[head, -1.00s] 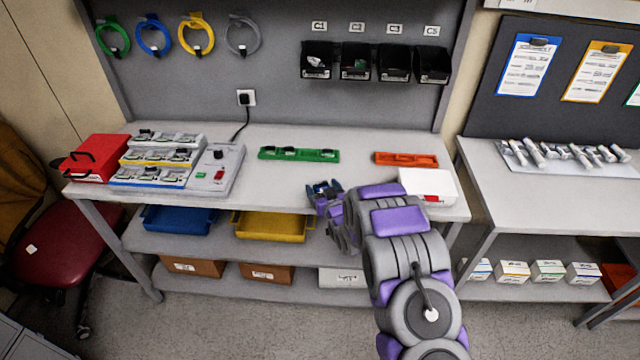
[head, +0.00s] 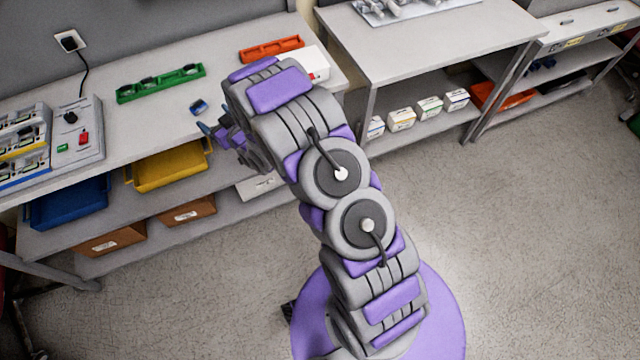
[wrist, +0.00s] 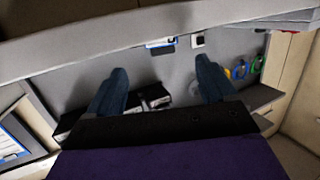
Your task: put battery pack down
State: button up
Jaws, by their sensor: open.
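A small blue battery pack (head: 198,107) with a dark top lies on the grey workbench (head: 160,118), near its front edge and in front of the green tray. My gripper (head: 210,129) is just in front of the pack, at the bench's front edge, and looks apart from it. In the wrist view the two blue fingers of my gripper (wrist: 162,88) stand wide apart with nothing between them. The pack does not show in the wrist view.
A green tray (head: 160,84) with dark items and an orange tray (head: 272,49) lie further back. A white box (head: 316,64) stands right of my arm. A charger unit (head: 75,133) is at left. Blue and yellow bins (head: 170,167) sit on the shelf below.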

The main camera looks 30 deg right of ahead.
jog(key=s+d+r+m+g+h, duration=0.2)
jog(key=s+d+r+g+h, duration=0.4)
jog(key=s+d+r, duration=0.6)
jog(key=s+r+g, duration=0.3)
jog(key=s, duration=1)
jog(key=s+r+m+g, duration=0.1)
jog(key=s+r+g, duration=0.2)
jog(key=s, duration=1)
jog(key=s+r+m+g, duration=0.1)
jog(key=s+r+g, duration=0.2)
jog(key=s, duration=1)
jog(key=shift+s+d+g, duration=0.2)
jog(key=shift+d+g, duration=0.25)
jog(key=shift+g, duration=0.55)
